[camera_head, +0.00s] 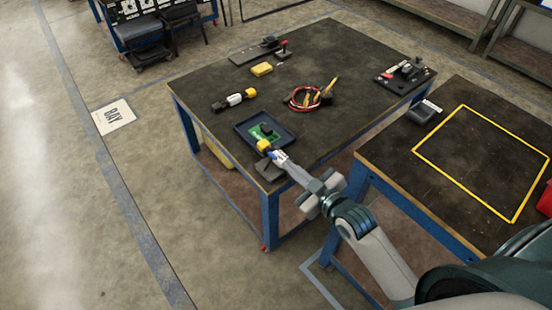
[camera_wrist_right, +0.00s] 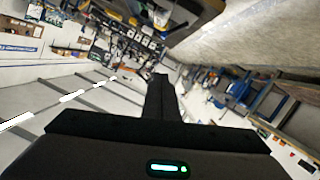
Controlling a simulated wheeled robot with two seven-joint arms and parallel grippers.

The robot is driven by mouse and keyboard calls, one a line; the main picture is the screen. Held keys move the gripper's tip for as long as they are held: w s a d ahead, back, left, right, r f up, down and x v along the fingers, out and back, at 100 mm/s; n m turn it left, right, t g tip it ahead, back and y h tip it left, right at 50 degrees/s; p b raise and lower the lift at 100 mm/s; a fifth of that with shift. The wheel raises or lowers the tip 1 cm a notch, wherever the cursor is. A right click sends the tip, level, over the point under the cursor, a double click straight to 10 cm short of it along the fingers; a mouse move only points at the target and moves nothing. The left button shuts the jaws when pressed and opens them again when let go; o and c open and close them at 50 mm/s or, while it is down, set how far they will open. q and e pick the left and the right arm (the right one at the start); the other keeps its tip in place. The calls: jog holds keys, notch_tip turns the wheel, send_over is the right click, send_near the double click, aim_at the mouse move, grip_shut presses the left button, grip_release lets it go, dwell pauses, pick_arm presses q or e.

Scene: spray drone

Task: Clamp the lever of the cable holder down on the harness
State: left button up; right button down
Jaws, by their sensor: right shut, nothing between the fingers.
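The harness (camera_head: 308,98), a coil of red and dark cable with yellow parts, lies on the dark table's middle. A grey plate (camera_head: 250,55) at the back edge carries a small dark fixture with a red-tipped part. Another dark fixture (camera_head: 405,72) with small red parts is at the table's right corner. I cannot tell which one is the cable holder, nor its lever's position. No harness shows clearly in either fixture. My right gripper (camera_head: 276,156) is shut and empty near the table's front corner; its fingers (camera_wrist_right: 160,97) are together in the wrist view. My left gripper is out of view.
A dark tray (camera_head: 241,124) with a green board stands beside my right gripper. A yellow block (camera_head: 262,69) and a yellow-black-white part (camera_head: 234,100) lie on the table. A second table (camera_head: 395,150) with a yellow outline is at the right, across a narrow gap.

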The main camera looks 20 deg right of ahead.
aim_at(269, 163)
jog(key=shift+w, duration=0.1)
